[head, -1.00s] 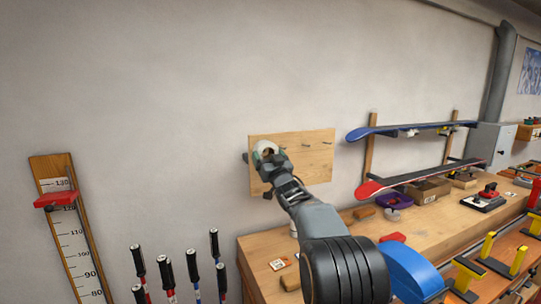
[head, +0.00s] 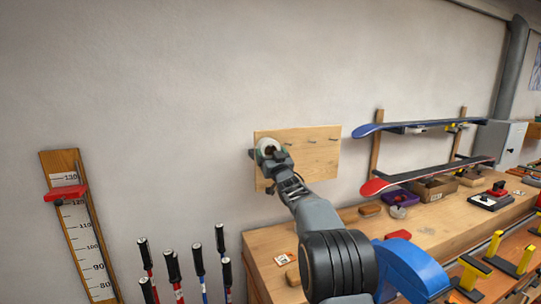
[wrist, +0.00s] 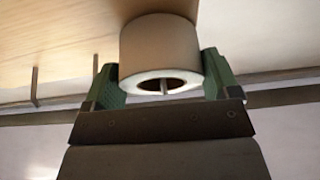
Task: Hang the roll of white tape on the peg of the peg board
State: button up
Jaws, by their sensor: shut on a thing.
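The roll of white tape (wrist: 160,50) has a white end face and a tan-looking side in the wrist view. My gripper (wrist: 160,85) is shut on it, with one green finger on each side. In the head view the roll (head: 269,146) is at the upper left of the wooden peg board (head: 315,160). A thin grey peg (wrist: 164,87) shows inside the roll's hole in the wrist view. How far the peg reaches through the roll cannot be told. Other pegs (head: 311,141) stand bare to the right on the board.
The workbench (head: 440,225) lies below and right, with a purple bowl (head: 400,199) and a cardboard box (head: 436,188) on it. Several poles (head: 199,262) stand at lower left.

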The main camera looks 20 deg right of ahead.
dwell(0.4)
jog(key=o, duration=0.8)
jog(key=shift+c, duration=0.2)
jog(key=s+b, duration=0.6)
jog(key=s, duration=0.4)
jog(key=shift+b, duration=0.4)
jog(key=shift+a, duration=0.1)
dwell(0.4)
